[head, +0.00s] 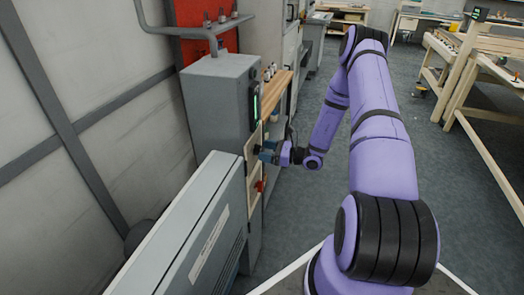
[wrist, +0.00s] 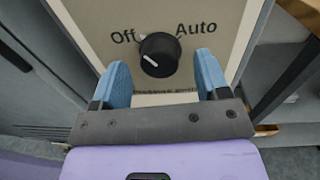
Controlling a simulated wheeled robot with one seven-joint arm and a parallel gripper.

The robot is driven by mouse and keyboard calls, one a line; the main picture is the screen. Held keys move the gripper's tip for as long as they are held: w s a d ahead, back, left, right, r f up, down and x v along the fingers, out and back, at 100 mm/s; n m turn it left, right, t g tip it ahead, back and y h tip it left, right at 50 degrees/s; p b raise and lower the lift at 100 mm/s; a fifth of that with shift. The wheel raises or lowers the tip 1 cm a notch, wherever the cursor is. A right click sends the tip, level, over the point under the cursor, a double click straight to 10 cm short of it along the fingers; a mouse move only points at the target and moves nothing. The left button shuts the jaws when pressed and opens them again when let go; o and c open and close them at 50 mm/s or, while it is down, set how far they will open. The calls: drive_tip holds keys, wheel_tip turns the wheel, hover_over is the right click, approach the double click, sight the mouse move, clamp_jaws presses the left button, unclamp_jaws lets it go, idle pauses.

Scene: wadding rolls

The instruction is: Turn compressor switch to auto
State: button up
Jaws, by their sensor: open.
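The compressor switch is a round black knob (wrist: 160,55) on a pale panel (wrist: 92,22), with "Off" printed at its upper left and "Auto" at its upper right. A short white line on the knob lies on its left side, nearer the "Off" side than "Auto". My gripper (wrist: 163,60) is open, with one blue finger on each side of the knob. Gaps show between both fingers and the knob; I cannot tell the depth between them. In the head view my gripper (head: 268,152) is at the side of the grey cabinet (head: 212,95) and hides the knob.
A red part (head: 260,185) sits on the cabinet front below my gripper. A large grey box (head: 190,235) stands close in front of the cabinet. A wooden shelf (head: 275,92) is behind it. The floor to the right is clear up to wooden tables (head: 470,60).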

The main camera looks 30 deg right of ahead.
drive_tip(key=shift+x, duration=0.95)
drive_tip(key=c, duration=0.9)
